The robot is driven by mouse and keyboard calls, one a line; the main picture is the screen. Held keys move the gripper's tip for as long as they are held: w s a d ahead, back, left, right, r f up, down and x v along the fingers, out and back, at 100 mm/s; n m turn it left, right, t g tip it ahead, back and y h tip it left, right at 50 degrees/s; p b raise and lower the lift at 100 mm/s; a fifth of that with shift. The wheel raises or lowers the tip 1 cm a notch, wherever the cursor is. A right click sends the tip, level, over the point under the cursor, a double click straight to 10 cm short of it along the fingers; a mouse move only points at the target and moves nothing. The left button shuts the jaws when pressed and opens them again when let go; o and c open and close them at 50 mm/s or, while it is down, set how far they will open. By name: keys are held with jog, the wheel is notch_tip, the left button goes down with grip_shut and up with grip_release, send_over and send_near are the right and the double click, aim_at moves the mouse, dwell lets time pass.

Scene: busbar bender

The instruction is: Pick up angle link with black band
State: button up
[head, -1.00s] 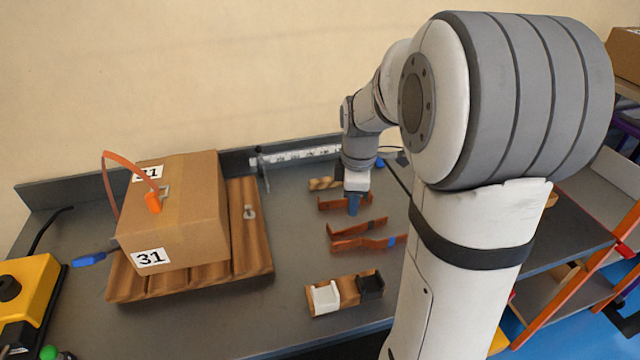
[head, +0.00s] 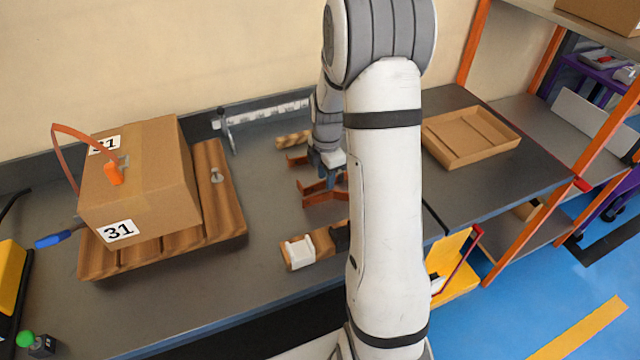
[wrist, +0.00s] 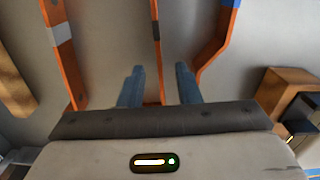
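Three orange links lie on the bench under my wrist. In the wrist view, the middle link (wrist: 156,52) is thin, seen nearly edge-on, and has a black band (wrist: 158,30). My gripper (wrist: 159,72) is open, with one blue finger on each side of this link; its near end shows between the fingers. I cannot tell if either finger touches it. The left link (wrist: 70,65) has a light grey band, and the right link (wrist: 214,50) is bent with a blue band. In the head view my gripper (head: 328,182) is down among the links, and my arm hides part of them.
A wooden block (head: 322,238) with a white and a black holder stands in front of the links. A carton (head: 140,185) sits on a slatted wooden board (head: 215,165) at left. A ruler rail (head: 270,112) runs behind. An empty tray (head: 470,135) lies to the right.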

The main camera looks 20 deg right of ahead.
jog(key=shift+f, duration=0.15)
grip_shut()
dwell(0.4)
